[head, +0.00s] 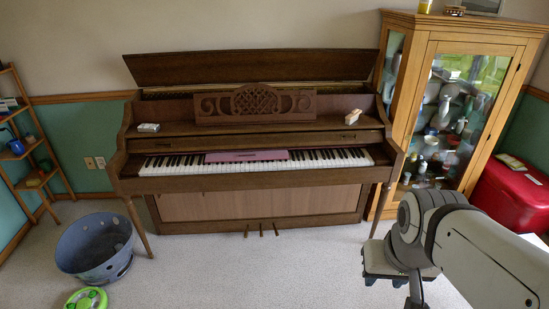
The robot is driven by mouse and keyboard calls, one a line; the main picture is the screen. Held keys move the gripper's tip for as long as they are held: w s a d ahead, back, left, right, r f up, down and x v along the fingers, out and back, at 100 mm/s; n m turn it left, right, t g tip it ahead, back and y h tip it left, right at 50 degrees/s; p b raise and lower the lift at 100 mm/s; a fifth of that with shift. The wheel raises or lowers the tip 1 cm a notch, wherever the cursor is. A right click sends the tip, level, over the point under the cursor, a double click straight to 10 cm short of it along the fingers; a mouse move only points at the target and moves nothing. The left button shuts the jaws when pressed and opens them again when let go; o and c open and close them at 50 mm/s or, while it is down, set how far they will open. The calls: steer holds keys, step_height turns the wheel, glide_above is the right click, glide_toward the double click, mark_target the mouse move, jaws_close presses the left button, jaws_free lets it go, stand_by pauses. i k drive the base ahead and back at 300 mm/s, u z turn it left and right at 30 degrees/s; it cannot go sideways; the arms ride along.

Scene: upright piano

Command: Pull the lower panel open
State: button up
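The upright piano (255,130) stands against the back wall. Its lower panel (265,203) is a lighter brown board in a dark frame beneath the keyboard, and it looks closed and upright. The piano's top lid (250,67) is raised. My arm comes in from the lower right. What seems to be my gripper (416,298) is a dark part at the bottom edge, largely cut off, so its fingers cannot be made out. It is in front of and to the right of the piano, apart from the lower panel.
Several pedals (262,230) stick out below the panel. A blue-grey tub (95,248) and a green round object (87,299) are on the floor at left. A glass cabinet (450,110) and red chest (513,195) stand at right. The carpet (250,275) before the piano is clear.

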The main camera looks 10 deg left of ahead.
mark_target(318, 200)
steer(key=i, duration=0.9)
